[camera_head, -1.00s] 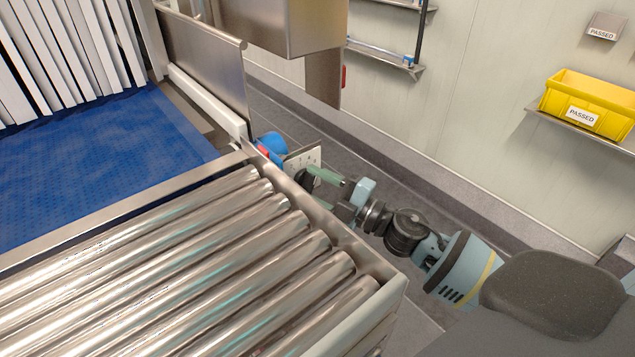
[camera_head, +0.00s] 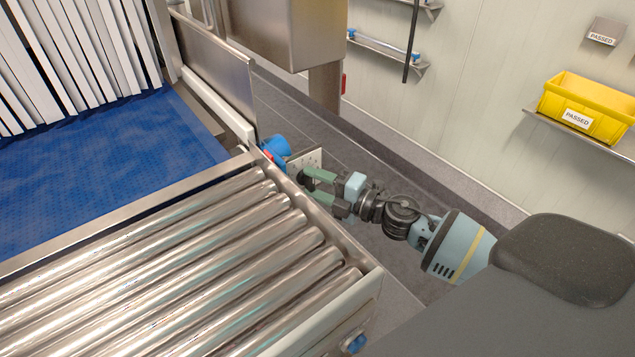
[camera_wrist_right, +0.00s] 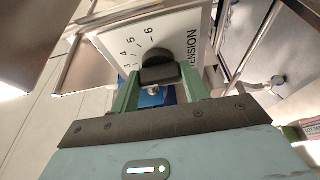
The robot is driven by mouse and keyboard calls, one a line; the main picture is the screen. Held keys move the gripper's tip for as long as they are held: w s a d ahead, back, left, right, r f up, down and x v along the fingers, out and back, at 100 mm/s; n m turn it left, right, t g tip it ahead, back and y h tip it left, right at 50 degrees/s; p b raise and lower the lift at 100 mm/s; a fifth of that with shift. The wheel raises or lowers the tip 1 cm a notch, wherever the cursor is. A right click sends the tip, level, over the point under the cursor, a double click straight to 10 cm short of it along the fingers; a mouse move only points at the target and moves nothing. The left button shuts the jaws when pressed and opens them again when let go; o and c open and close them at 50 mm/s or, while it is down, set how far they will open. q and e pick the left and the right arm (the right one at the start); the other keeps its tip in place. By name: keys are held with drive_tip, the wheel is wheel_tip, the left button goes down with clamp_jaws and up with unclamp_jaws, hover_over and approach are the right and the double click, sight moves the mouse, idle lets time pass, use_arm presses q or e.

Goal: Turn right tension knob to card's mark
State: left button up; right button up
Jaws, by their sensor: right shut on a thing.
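The black tension knob (camera_wrist_right: 157,66) stands on a white dial plate (camera_wrist_right: 190,30) printed with "TENSION" and numbers, with 3 to 6 readable, in the right wrist view. My right gripper (camera_wrist_right: 160,80) is shut on the knob, one green finger on each side. In the head view, the right gripper (camera_head: 309,183) reaches in beside the roller conveyor's far right side, at the plate (camera_head: 312,158). The knob's pointer is not clear to me. I cannot make out the card with the mark. My left gripper is in neither view.
The steel rollers (camera_head: 190,250) and their side rail (camera_head: 320,226) lie left of my right arm. A blue part (camera_head: 276,147) with red sits just beyond the plate. A yellow "PASSED" bin (camera_head: 588,105) is on a wall shelf. The floor right of the rail is clear.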

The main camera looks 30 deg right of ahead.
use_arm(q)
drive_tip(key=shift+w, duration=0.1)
use_arm(e)
drive_tip(key=o, duration=0.9)
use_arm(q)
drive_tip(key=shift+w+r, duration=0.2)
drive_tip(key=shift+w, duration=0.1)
use_arm(e)
drive_tip(key=shift+o, duration=0.4)
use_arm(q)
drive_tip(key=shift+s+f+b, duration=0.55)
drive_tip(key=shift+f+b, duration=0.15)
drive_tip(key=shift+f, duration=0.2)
use_arm(e)
drive_tip(key=v, duration=0.7)
drive_tip(key=shift+s+d, duration=0.2)
drive_tip(key=shift+s, duration=0.15)
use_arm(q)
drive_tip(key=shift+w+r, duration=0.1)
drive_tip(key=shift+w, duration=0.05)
